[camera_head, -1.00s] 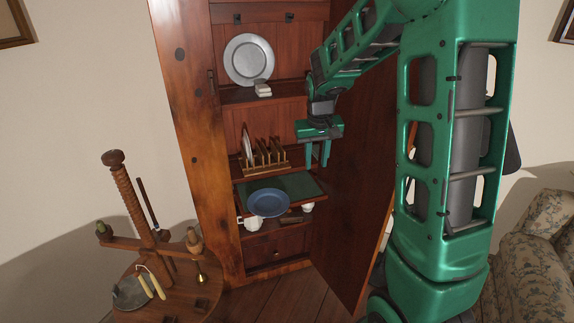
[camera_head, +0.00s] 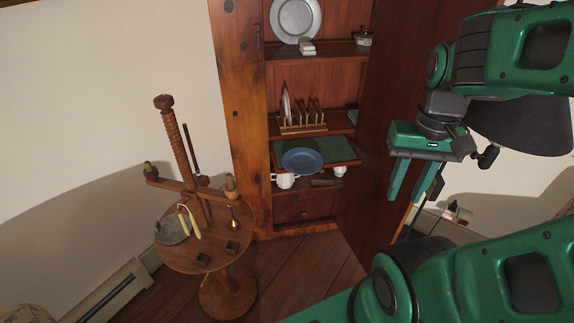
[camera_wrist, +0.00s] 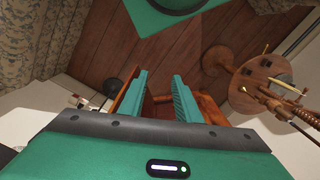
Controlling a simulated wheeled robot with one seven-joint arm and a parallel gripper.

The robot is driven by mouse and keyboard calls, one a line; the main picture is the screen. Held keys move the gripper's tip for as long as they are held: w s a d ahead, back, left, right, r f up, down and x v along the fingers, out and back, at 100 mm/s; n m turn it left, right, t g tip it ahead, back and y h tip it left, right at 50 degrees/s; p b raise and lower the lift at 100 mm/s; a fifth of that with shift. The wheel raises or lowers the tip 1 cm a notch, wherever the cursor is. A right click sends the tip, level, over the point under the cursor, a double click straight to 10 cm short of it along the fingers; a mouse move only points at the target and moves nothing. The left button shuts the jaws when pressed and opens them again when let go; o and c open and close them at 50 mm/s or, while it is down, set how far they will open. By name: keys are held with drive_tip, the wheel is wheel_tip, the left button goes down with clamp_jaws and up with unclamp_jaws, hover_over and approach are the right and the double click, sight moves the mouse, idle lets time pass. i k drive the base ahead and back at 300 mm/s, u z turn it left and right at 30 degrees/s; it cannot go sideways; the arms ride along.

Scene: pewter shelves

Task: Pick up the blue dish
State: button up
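The blue dish (camera_head: 302,161) is a shallow round plate in the head view. It rests on a dark green mat (camera_head: 343,151) on a low shelf of the wooden cabinet and sticks out a little at the front. My gripper (camera_head: 408,200) is to the right of the dish in the head view, in front of the open cabinet door, with its fingers pointing down. The fingers are apart with nothing between them; the wrist view also shows the open fingers (camera_wrist: 156,95). The dish does not show clearly in the wrist view.
The cabinet door (camera_head: 385,130) stands open on the right. A white cup (camera_head: 285,181) sits below the dish. A wooden rack (camera_head: 303,122) and a pewter plate (camera_head: 295,18) are higher up. A round wooden table (camera_head: 190,258) with tools stands to the left. Floor shows in front of the cabinet.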

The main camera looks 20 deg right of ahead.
sight(300, 160)
drive_tip(key=u, duration=0.65)
drive_tip(key=k, duration=0.95)
drive_tip(key=z, duration=0.3)
drive_tip(key=i, duration=0.55)
drive_tip(key=u, duration=0.05)
